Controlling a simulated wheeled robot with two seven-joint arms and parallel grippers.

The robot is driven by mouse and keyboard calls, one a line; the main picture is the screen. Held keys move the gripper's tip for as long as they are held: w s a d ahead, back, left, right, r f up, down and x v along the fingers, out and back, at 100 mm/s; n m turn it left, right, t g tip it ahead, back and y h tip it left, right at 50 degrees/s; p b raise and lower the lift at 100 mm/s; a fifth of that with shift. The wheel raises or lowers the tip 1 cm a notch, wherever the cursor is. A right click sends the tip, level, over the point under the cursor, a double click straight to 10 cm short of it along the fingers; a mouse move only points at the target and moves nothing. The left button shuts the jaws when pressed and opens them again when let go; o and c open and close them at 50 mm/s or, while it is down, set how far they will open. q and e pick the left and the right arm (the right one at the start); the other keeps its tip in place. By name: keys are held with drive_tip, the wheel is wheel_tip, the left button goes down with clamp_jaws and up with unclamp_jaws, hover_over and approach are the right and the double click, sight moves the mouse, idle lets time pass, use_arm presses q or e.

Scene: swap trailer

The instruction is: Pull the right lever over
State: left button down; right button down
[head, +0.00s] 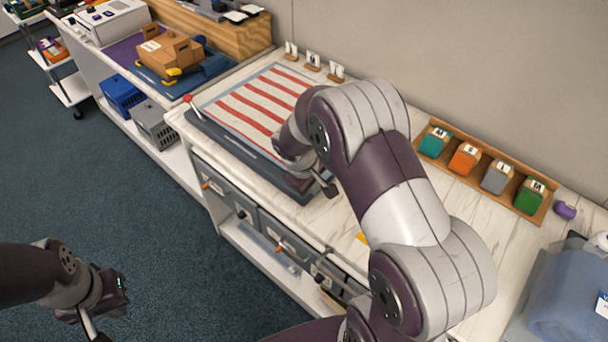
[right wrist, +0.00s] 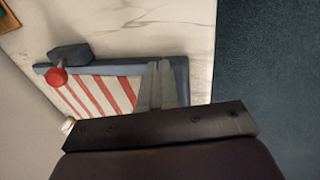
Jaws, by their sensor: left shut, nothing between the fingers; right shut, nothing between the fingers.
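The board (head: 200,127) has red and white stripes and a blue-grey frame, and lies on the marble counter. In the right wrist view the right lever shows as a red knob (right wrist: 57,78) by a dark block at the board's right end, on the wall side. In the head view my right arm hides it. The left lever's red knob (head: 187,98) stands at the board's left front corner. My right gripper (head: 328,187) is shut and empty over the board's right end, towards the front edge, apart from the red knob; its fingers show in the right wrist view (right wrist: 160,75). My left gripper (head: 98,325) is shut and empty over the floor.
A wooden tray (head: 452,178) with several coloured blocks stands against the wall at right. Small numbered cards (head: 313,61) stand behind the board. Drawers (head: 275,240) line the counter front. Floor at left is clear.

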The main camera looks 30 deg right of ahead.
drive_tip(key=shift+w, duration=0.1)
